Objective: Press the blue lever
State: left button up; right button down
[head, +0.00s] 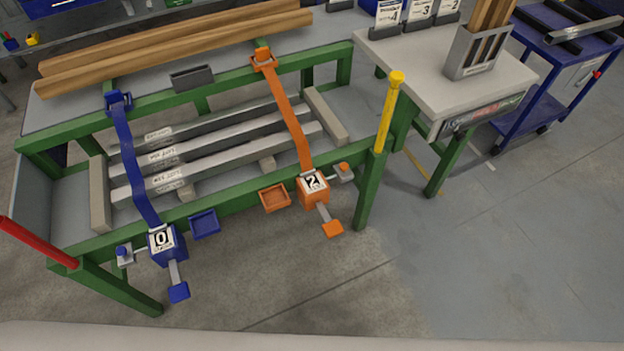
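A blue ratchet box (167,246) marked 0 is fixed to the front green rail at the left. A short grey lever with a blue square pad (178,292) sticks out below its front. A small blue knob (121,249) on a grey bracket is at its left, and a blue square tray (204,223) is at its right. A blue strap (134,165) runs from the box over the bars to a blue clip (119,102) on the back rail. Neither of my grippers shows.
A matching orange box (312,189) marked 2 has its own orange pad (333,229), strap and tray. Metal bars (220,160) lie under the straps. A red post (38,242) and a yellow post (390,110) stand at the table's front corners. The floor in front is clear.

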aim_at(181, 291)
jog(key=u, duration=1.6)
